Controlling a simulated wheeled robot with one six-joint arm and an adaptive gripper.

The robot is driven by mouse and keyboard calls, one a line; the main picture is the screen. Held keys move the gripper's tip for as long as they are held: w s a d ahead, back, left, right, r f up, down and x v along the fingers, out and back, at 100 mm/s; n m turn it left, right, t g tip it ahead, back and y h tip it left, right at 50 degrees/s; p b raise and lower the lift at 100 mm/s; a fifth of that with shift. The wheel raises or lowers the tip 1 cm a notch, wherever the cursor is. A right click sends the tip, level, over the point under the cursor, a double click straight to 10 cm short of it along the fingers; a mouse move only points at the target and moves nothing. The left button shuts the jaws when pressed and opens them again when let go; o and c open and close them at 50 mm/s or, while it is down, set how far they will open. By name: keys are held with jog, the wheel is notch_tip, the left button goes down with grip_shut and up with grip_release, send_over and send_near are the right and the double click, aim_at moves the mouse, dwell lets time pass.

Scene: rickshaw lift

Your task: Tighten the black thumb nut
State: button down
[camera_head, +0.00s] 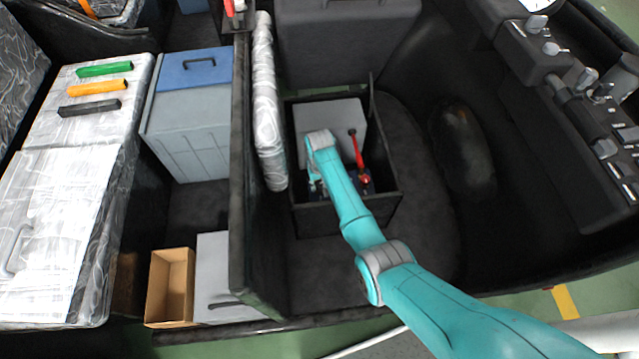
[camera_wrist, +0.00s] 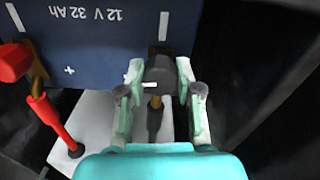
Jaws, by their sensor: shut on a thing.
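The black thumb nut (camera_wrist: 158,74) is a dark knob with a small white mark on its face, at the near edge of the dark blue battery (camera_wrist: 105,45). My gripper (camera_wrist: 159,78) is shut on the nut, with one pale green and white finger on each side. A brass-coloured lug and a black cable (camera_wrist: 155,118) lie just below the nut. In the head view my gripper (camera_head: 314,180) reaches down into the open black box; its fingertips and the nut are hard to make out there.
A red cable (camera_wrist: 50,120) with a red cap (camera_wrist: 13,62) runs beside the battery's plus mark. The black box walls (camera_head: 345,215) stand close around my gripper. A grey panel (camera_head: 330,115) lies behind it. Green, orange and black handles (camera_head: 95,88) rest on the left counter.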

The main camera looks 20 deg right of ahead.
jog(key=m, duration=1.5)
jog(key=shift+m, duration=2.2)
jog(key=c, duration=0.8)
grip_release()
jog(key=shift+o, duration=0.2)
